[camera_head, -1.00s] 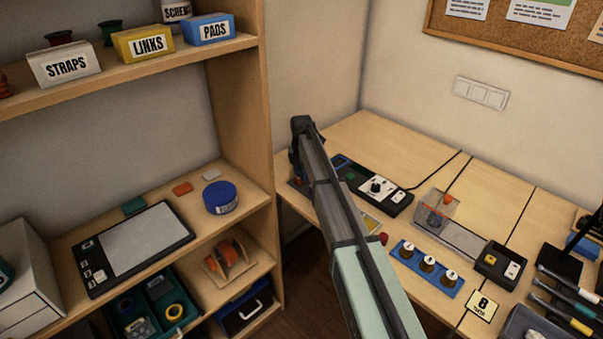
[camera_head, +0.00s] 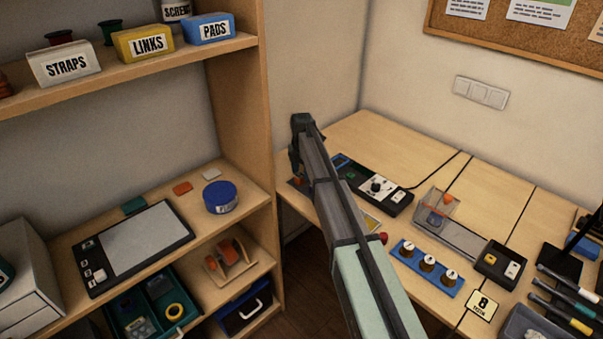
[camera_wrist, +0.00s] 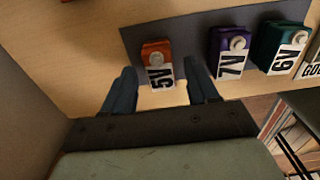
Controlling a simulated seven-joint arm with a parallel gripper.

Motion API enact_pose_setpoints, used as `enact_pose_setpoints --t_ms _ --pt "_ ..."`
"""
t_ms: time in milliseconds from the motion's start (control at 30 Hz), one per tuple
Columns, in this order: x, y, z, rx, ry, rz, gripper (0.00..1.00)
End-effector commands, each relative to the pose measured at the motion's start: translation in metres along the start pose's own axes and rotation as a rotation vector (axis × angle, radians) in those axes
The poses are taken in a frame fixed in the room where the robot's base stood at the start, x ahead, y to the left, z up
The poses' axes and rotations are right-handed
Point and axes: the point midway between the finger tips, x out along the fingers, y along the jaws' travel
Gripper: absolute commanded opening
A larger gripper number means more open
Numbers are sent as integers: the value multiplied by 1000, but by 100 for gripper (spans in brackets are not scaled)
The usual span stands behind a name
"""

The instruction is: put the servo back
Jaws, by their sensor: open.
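In the wrist view an orange block with a white 5V label (camera_wrist: 155,58), which looks like a servo, stands at the left of a dark grey strip (camera_wrist: 190,44). My gripper (camera_wrist: 162,76) is open. Its two fingers lie to the left and right of the lower part of the orange block, with a gap on each side. The block's label faces the gripper. In the head view my gripper is at the left end of the desk, mostly hidden behind my arm.
A purple block labelled 7V (camera_wrist: 230,47) and a green block labelled 6V (camera_wrist: 280,45) stand right of the orange one. The desk (camera_head: 375,135) also holds a control box (camera_head: 376,187), a clear orange-marked holder (camera_head: 436,208) and a blue knob strip (camera_head: 427,267). A shelf (camera_head: 240,120) stands left.

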Motion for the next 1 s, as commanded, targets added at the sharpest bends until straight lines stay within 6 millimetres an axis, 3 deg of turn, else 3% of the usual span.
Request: enact_pose_setpoints --t_ms 500,733,1000 --pt "-89 0 0 0 -1 1 59" --pt "-110 0 0 0 0 1 59" --pt "-115 0 0 0 0 0 59"
